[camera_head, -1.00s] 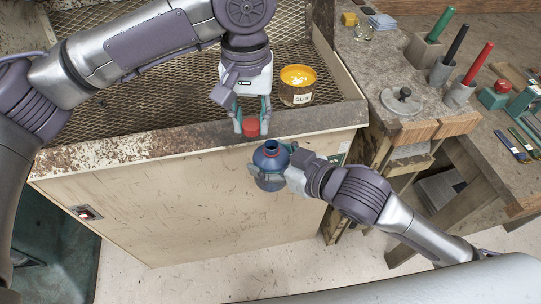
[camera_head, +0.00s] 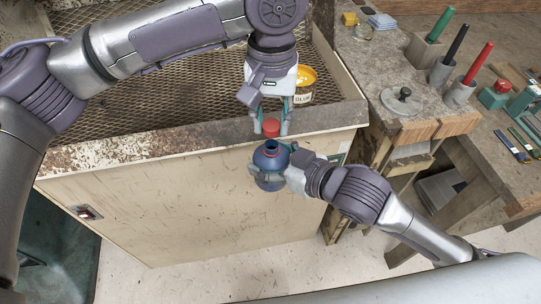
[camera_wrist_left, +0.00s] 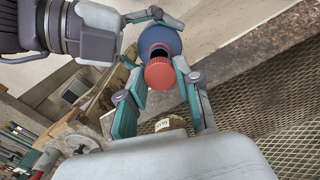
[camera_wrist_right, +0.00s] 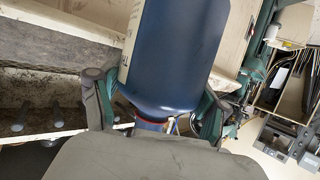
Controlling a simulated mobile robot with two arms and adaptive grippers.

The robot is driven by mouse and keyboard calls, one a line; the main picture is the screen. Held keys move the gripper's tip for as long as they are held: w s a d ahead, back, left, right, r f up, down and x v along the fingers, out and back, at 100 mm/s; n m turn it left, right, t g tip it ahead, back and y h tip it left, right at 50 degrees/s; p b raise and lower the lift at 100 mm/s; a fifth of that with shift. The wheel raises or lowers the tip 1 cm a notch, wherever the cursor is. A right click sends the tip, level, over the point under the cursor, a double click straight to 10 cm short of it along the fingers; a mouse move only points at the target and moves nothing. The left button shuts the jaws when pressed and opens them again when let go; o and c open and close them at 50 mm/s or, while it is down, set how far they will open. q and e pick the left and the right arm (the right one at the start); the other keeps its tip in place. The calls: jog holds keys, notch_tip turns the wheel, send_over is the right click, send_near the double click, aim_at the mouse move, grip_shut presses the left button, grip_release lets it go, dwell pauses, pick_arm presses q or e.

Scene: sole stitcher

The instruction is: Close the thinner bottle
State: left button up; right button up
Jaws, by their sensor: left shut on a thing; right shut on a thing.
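The blue bottle (camera_head: 271,162) is held upright in front of the cabinet by my right gripper (camera_head: 270,178), which is shut on it. Its mouth is dark and uncovered in the head view. The bottle's blue body fills the middle of the right wrist view (camera_wrist_right: 178,50). The red cap (camera_head: 271,127) is held between the fingers of my left gripper (camera_head: 271,131), just above and behind the bottle mouth in the head view. In the left wrist view the cap (camera_wrist_left: 159,74) overlaps part of the bottle (camera_wrist_left: 160,42); whether they touch cannot be told.
A mesh-topped cabinet (camera_head: 190,135) with a raised rusty rim stands behind the bottle. A yellow glue can (camera_head: 307,80) sits on the mesh, partly hidden by my left gripper. A workbench (camera_head: 375,65) with tool holders and a round lid (camera_head: 402,98) is at right.

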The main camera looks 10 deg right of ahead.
aim_at(271, 163)
pick_arm(q)
jog(key=shift+f, duration=0.85)
jog(key=shift+s, duration=0.1)
jog(key=shift+f, duration=0.85)
jog(key=shift+f, duration=0.6)
